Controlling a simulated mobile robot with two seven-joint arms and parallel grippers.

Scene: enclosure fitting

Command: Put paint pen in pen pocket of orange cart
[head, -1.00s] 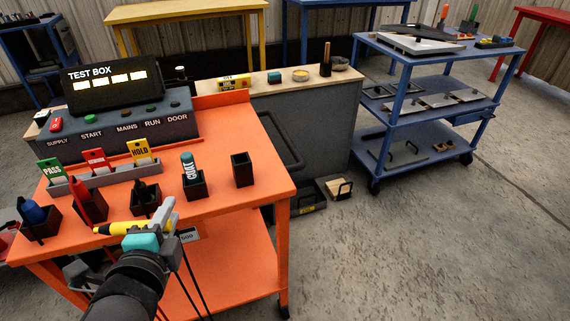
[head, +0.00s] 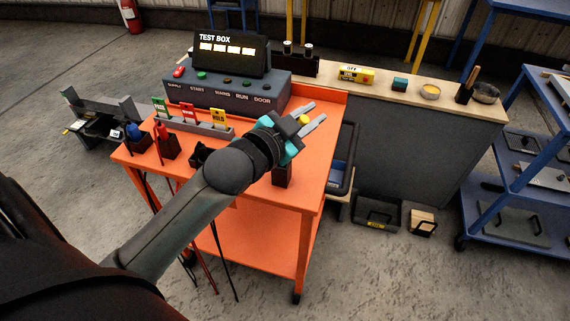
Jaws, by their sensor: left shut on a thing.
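My left gripper (head: 309,117) is above the right part of the orange cart (head: 314,180). It is shut on a yellow pen, which I take as the paint pen (head: 304,120); only its round yellow end shows between the fingers, so its tilt is unclear. A black square pocket (head: 282,178) on the cart top shows just below my gripper, partly hidden by it. The pen looks apart from and above it; I cannot see into the pocket. My right gripper is not in view.
Holders with a blue-topped tool (head: 133,131) and a red tool (head: 162,131) stand at the cart's left. Tag cards stand in a grey rack (head: 212,129) before the test box (head: 225,92). My left arm hides part of the cart's front. A bench (head: 400,125) stands right.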

